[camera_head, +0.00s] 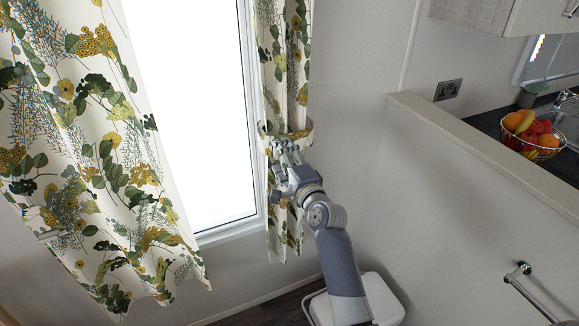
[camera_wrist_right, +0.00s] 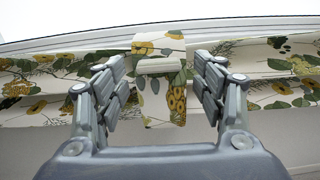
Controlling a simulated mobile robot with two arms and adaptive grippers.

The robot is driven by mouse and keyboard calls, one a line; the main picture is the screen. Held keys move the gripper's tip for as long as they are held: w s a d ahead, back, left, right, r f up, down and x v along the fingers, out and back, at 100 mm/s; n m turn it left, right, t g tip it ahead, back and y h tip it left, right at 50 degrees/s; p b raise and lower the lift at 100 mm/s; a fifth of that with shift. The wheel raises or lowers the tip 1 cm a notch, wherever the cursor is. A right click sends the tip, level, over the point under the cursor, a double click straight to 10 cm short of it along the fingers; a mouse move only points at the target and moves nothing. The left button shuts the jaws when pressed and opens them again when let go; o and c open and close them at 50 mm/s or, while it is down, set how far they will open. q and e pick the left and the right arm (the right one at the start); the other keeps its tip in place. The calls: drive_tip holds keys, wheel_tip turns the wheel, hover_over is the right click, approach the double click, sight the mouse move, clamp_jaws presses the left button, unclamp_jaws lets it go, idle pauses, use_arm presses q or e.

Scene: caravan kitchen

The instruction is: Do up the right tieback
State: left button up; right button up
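The right curtain (camera_head: 285,60), cream with green leaves and yellow flowers, hangs gathered beside the window. The right tieback (camera_head: 303,133), a band in the same print, shows at the curtain's middle, partly hidden by my right gripper (camera_head: 281,150). In the right wrist view, a patterned strap with a pale bar-like piece (camera_wrist_right: 160,66) lies between the two fingers of my right gripper (camera_wrist_right: 163,85). The fingers stand apart on either side, with visible gaps to the strap. I cannot tell whether the tieback's ends are joined. My left gripper is not in view.
The left curtain (camera_head: 90,170) hangs wide and loose across the bright window (camera_head: 190,100). A ledge-topped half wall (camera_head: 480,145) stands to the right, with a fruit basket (camera_head: 533,150) on the counter behind. A white-lidded bin (camera_head: 385,300) stands on the floor below my right arm.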

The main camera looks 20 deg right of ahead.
drive_tip(key=s, duration=0.4)
drive_tip(key=shift+s, duration=0.25)
drive_tip(key=shift+d, duration=0.1)
drive_tip(key=s+a+f+n+g+b, duration=0.1)
drive_tip(key=s+a+f+n+g, duration=0.15)
drive_tip(key=f, duration=0.95)
drive_tip(key=s+a+f+n+g, duration=0.1)
drive_tip(key=f+n+g, duration=0.15)
drive_tip(key=f, duration=0.95)
drive_tip(key=s+a+f+n+g+b, duration=0.1)
drive_tip(key=s+f+n+g, duration=0.15)
drive_tip(key=s+f, duration=0.65)
drive_tip(key=s+a+f+n+g, duration=0.1)
drive_tip(key=s+f+n+g, duration=0.3)
drive_tip(key=f, duration=0.8)
drive_tip(key=s+d+f+n+g, duration=0.1)
drive_tip(key=s+f+n, duration=0.2)
drive_tip(key=s+f, duration=0.4)
drive_tip(key=s+d+f+n+g+b, duration=0.1)
drive_tip(key=s+f, duration=0.6)
drive_tip(key=s, duration=1.3)
drive_tip(key=s+d+f+n+g+b, duration=0.1)
drive_tip(key=s+f+n, duration=0.4)
drive_tip(key=s, duration=0.8)
wheel_tip(320, 180, down, 2)
drive_tip(key=shift+s+d+f+g+h, duration=0.3)
drive_tip(key=shift+d+g, duration=0.15)
drive_tip(key=shift+g, duration=0.8)
